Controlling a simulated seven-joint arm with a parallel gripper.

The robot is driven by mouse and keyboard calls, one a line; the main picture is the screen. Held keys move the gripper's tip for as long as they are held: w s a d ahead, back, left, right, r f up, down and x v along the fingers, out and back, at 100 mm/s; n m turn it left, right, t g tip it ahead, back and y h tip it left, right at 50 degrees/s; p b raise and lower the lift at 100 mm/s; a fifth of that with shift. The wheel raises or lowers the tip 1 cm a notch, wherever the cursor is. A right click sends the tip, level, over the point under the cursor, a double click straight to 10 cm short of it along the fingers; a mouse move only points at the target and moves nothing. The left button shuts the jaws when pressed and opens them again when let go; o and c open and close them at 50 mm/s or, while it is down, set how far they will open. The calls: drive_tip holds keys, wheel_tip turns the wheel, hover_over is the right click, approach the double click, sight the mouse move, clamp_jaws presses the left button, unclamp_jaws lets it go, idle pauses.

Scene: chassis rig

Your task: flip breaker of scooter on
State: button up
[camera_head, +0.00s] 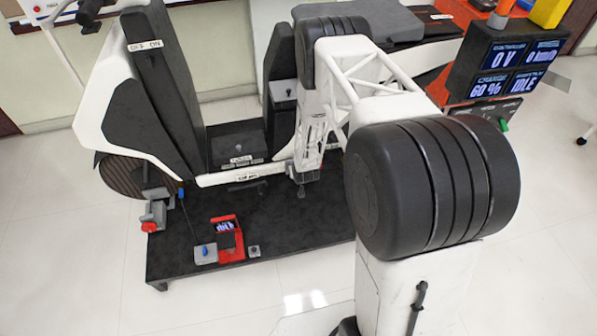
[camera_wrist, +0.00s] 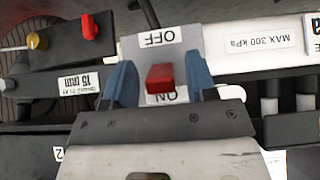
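The white and black scooter (camera_head: 107,90) stands on a dark platform in the head view. In the wrist view the red breaker lever (camera_wrist: 160,78) sits on a grey plate (camera_wrist: 178,38) with OFF above it and ON below it, both printed upside down. The lever partly covers the ON label; I cannot tell its exact tilt. My gripper (camera_wrist: 160,82) has its blue fingers apart, one on each side of the lever, with gaps showing. In the head view my gripper (camera_head: 301,190) is low by the scooter's side, and the breaker is not discernible there.
A display (camera_head: 505,68) at the right reads 0 V, 60 % and IDLE. A red device (camera_head: 228,238) and a grey switch box (camera_head: 205,253) sit on the dark platform (camera_head: 300,232). In the wrist view a red knob (camera_wrist: 90,27) and a yellow-tipped part (camera_wrist: 38,41) lie upper left.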

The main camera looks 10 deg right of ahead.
drive_tip(key=shift+s+r, duration=0.1)
idle(0.3)
drive_tip(key=v, duration=0.7)
drive_tip(key=shift+s+r, duration=0.2)
drive_tip(key=shift+r, duration=0.05)
idle(0.6)
drive_tip(key=s+r+g, duration=0.1)
drive_tip(key=s+r, duration=0.1)
drive_tip(key=r, duration=1.5)
drive_tip(key=s+r+g, duration=0.1)
drive_tip(key=s+r, duration=0.1)
drive_tip(key=r, duration=1.5)
drive_tip(key=s+a+r+g, duration=0.2)
drive_tip(key=s+r, duration=1.8)
drive_tip(key=r, duration=0.2)
drive_tip(key=s+r, duration=0.3)
drive_tip(key=s, duration=0.6)
drive_tip(key=s+r+g, duration=0.1)
drive_tip(key=s+r, duration=0.2)
drive_tip(key=s, duration=0.7)
